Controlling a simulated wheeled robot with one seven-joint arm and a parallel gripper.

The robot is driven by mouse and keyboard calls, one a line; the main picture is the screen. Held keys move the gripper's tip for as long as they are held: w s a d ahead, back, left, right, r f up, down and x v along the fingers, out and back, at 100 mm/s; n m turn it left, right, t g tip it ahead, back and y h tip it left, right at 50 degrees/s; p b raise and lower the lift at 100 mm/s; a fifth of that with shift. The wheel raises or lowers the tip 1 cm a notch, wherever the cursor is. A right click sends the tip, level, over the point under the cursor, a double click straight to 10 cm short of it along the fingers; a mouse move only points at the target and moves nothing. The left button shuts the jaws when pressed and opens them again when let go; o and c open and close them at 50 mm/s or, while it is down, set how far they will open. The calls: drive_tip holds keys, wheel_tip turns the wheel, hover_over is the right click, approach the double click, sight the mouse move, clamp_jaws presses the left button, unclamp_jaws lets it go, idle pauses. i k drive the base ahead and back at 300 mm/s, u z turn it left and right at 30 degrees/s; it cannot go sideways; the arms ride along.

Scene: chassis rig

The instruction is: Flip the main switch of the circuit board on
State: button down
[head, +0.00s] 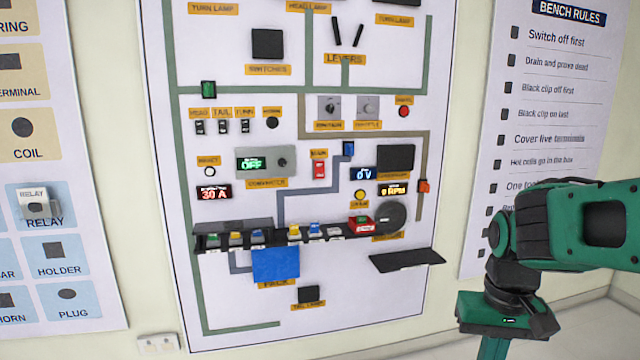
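The circuit board (230,315) is a tall white panel on the wall with green and grey traces and orange labels. A red switch (319,169) with a white part sits near its middle, under a small orange label that I cannot read surely. Whether this switch is up or down is too small to tell. A display (253,162) to its left reads OFF in green. My gripper (495,347) is at the lower right, pointing down, away from the board. Its lower end is cut off by the picture edge, so its opening is hidden.
A narrow shelf (225,243) with several coloured parts juts from the board below the switch. A dark ledge (407,261) juts out at its lower right. A bench rules poster (550,85) hangs behind my arm. A parts chart (70,300) hangs at left.

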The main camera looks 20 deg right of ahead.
sight(319, 166)
drive_tip(key=z, duration=0.45)
drive_tip(key=i, duration=1.1)
drive_tip(key=u, duration=0.25)
